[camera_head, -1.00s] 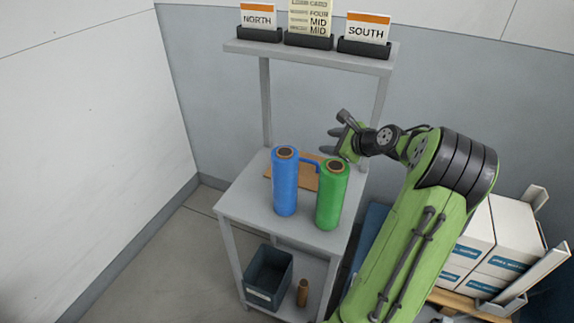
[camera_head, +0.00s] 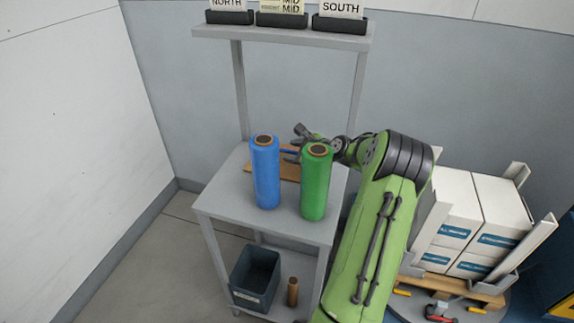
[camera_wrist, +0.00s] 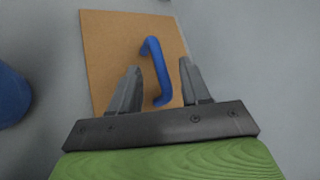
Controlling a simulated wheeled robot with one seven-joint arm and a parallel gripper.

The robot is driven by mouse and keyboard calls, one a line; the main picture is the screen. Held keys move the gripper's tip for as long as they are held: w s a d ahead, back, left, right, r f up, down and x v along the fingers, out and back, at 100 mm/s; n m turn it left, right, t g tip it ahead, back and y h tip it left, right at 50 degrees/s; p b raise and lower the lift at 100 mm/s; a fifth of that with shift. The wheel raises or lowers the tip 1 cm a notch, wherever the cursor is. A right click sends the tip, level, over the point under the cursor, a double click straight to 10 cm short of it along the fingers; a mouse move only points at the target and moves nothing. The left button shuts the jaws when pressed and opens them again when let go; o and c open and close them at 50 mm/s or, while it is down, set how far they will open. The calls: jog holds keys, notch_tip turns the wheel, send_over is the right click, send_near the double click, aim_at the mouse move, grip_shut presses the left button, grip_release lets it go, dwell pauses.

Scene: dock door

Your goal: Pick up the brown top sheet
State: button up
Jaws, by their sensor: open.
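The brown top sheet (camera_head: 284,165) lies flat on the grey table, behind the two rolls, which partly hide it in the head view. In the wrist view the sheet (camera_wrist: 112,48) has a blue handle (camera_wrist: 155,62) standing on it. My gripper (camera_wrist: 160,78) is open, with one finger on each side of the handle in the picture; I cannot tell whether they touch it. In the head view my gripper (camera_head: 296,143) is above the back part of the table, mostly hidden behind the green roll.
A blue roll (camera_head: 266,172) and a green roll (camera_head: 315,182) stand upright on the table (camera_head: 237,200) in front of the sheet. A card rack (camera_head: 285,42) rises behind. A dark bin (camera_head: 255,277) and a brown tube (camera_head: 292,291) are on the lower shelf. White boxes (camera_head: 475,215) stand at right.

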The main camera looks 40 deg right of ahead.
jog(key=shift+x, duration=0.75)
jog(key=shift+c, duration=0.3)
jog(key=shift+s, duration=0.1)
grip_shut()
